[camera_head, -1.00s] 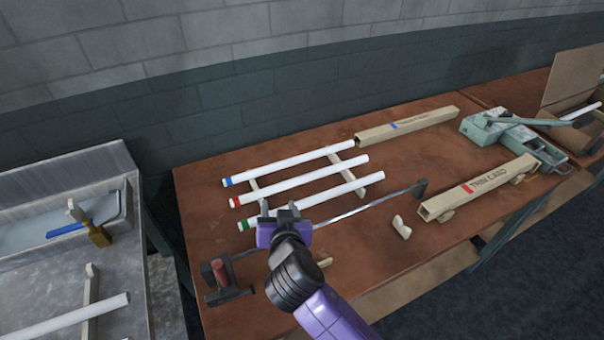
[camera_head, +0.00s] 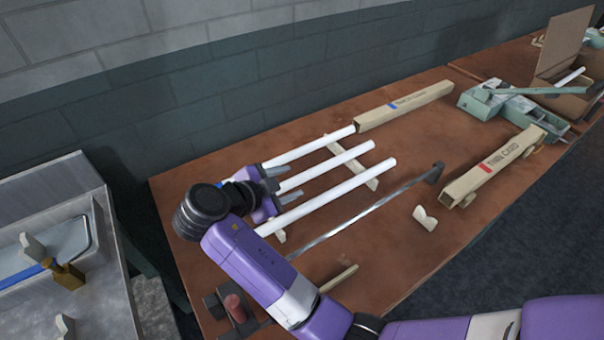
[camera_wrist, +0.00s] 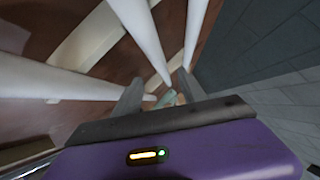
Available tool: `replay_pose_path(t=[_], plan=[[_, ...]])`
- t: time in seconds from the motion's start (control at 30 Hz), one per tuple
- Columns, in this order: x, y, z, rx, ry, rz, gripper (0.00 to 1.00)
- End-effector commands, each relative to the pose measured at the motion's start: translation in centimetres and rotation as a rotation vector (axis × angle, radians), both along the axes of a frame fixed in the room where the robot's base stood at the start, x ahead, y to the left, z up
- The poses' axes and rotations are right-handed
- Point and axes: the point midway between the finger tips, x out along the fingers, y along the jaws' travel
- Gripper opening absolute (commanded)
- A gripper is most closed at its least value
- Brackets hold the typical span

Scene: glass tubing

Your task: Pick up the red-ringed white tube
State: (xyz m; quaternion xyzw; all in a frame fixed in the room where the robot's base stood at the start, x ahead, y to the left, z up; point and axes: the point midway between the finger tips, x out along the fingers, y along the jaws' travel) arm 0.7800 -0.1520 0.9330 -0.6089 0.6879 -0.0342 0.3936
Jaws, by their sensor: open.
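Three white tubes lie side by side on wooden supports on the brown table. The middle one, the red-ringed white tube (camera_head: 335,162), shows its plain right part in the head view; its red ring is hidden behind my gripper. My gripper (camera_head: 290,183) is open, with one finger on each side of the middle tube in the head view. In the wrist view, the middle tube (camera_wrist: 143,35) runs down toward the gap between the fingers (camera_wrist: 160,90). I cannot tell whether they touch it or how far above it they are.
The far tube (camera_head: 310,148) and near tube (camera_head: 345,192) flank it closely. A metal rod (camera_head: 370,213) lies in front. Two cardboard boxes, one blue-marked (camera_head: 420,100) and one red-marked (camera_head: 490,168), lie to the right. A brick wall stands behind.

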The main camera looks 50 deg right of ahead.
Motion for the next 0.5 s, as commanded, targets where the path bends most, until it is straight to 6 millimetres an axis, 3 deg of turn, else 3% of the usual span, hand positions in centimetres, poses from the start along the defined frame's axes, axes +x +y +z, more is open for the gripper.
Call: replay_pose_path(t=[0.5], plan=[[0.2, -5.6, -2.7, 0.0, 0.003, 0.001, 0.49]])
